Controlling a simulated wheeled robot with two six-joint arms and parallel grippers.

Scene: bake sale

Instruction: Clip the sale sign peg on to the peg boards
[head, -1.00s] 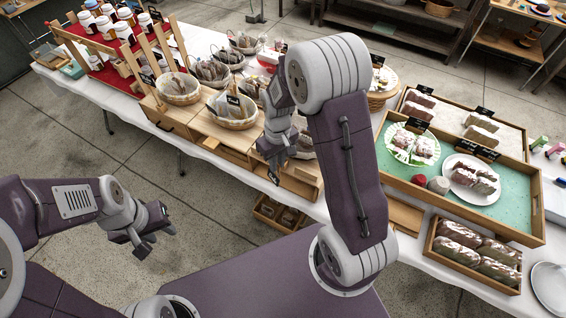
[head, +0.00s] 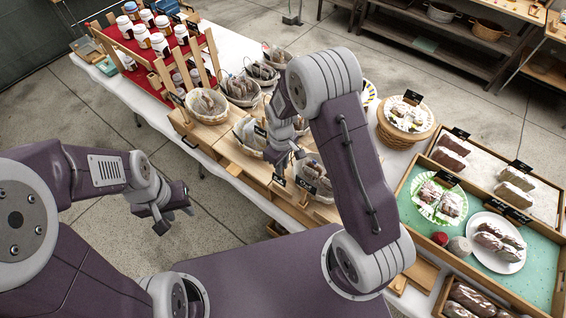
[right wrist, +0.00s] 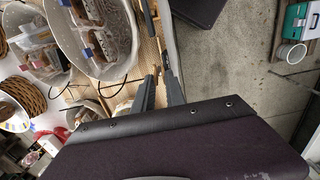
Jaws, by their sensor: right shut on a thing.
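My right gripper (head: 290,164) is over the front edge of the wooden basket stand. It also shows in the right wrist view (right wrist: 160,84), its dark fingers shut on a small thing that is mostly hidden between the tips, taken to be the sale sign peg. A black sign with pale writing (head: 305,185) shows just below the gripper; I cannot tell whether it is the held one. The wooden boards of the stand (head: 236,156) run along the table's front edge; which are the peg boards is unclear. My left gripper (head: 172,214) is open and empty above the floor.
A red-covered rack of jars (head: 130,45) is at the back left. A turquoise-lined tray (head: 472,262) with cakes is at the right. Floor between my left arm and the table is clear.

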